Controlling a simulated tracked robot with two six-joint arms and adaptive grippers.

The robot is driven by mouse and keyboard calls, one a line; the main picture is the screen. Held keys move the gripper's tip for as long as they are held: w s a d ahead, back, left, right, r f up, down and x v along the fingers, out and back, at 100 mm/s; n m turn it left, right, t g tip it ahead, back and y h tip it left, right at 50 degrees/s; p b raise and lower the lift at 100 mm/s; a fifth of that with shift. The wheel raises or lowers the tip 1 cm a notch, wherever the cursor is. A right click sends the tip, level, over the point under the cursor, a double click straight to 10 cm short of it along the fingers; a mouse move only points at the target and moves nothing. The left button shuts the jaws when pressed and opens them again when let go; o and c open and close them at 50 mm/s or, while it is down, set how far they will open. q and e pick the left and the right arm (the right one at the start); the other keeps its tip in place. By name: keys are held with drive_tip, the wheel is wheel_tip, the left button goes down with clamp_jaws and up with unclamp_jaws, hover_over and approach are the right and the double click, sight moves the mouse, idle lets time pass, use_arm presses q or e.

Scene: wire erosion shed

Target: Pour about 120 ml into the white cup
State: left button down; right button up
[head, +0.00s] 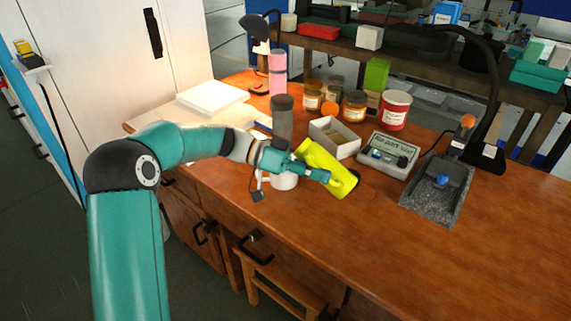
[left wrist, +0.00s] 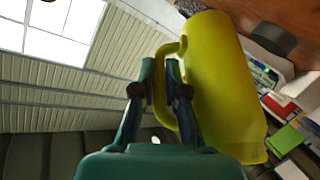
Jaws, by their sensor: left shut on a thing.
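A yellow-green jug (head: 326,168) is held tilted above the wooden desk, slanting from upper left to lower right. My left gripper (head: 327,176) is shut on its handle; the jug (left wrist: 220,90) and the fingers at the handle (left wrist: 163,85) also show in the left wrist view. The white cup (head: 284,182) stands on the desk to the left of the jug, below my gripper, which hides its upper part. The inside of the cup and any liquid are not visible. My right gripper is out of view.
Behind the jug is an open white box (head: 347,148), with a grey cylinder (head: 282,118) to its left. A grey device (head: 388,155) and a dark grey tray (head: 436,198) lie to the right. Several jars stand behind. The front right of the desk (head: 480,260) is clear.

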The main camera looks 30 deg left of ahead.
use_arm(q)
drive_tip(key=shift+y, duration=0.5)
drive_tip(key=shift+f+y+b, duration=0.3)
drive_tip(key=shift+y+b, duration=0.05)
drive_tip(key=shift+y, duration=0.15)
drive_tip(key=shift+f, duration=0.1)
idle(1.2)
drive_tip(key=shift+d+m+g+y, duration=0.15)
drive_tip(key=shift+m+g+y, duration=0.25)
drive_tip(key=shift+y, duration=0.7)
drive_tip(key=shift+d+y+p, duration=0.4)
drive_tip(key=shift+y, duration=0.5)
drive_tip(key=shift+d+f+y+p, duration=0.1)
drive_tip(key=shift+d+y+p, duration=0.2)
drive_tip(key=shift+y+p, duration=0.35)
drive_tip(key=shift+d+f+y+p, duration=0.15)
drive_tip(key=shift+y+p, duration=0.2)
drive_tip(key=shift+y, duration=0.3)
drive_tip(key=shift+d+f+y+p, duration=0.15)
drive_tip(key=shift+y+p, duration=0.15)
drive_tip(key=shift+y, duration=0.3)
drive_tip(key=shift+d+f+g+y+p, duration=0.1)
drive_tip(key=shift+f+g+y+p, duration=0.2)
drive_tip(key=shift+f+y+p, duration=0.5)
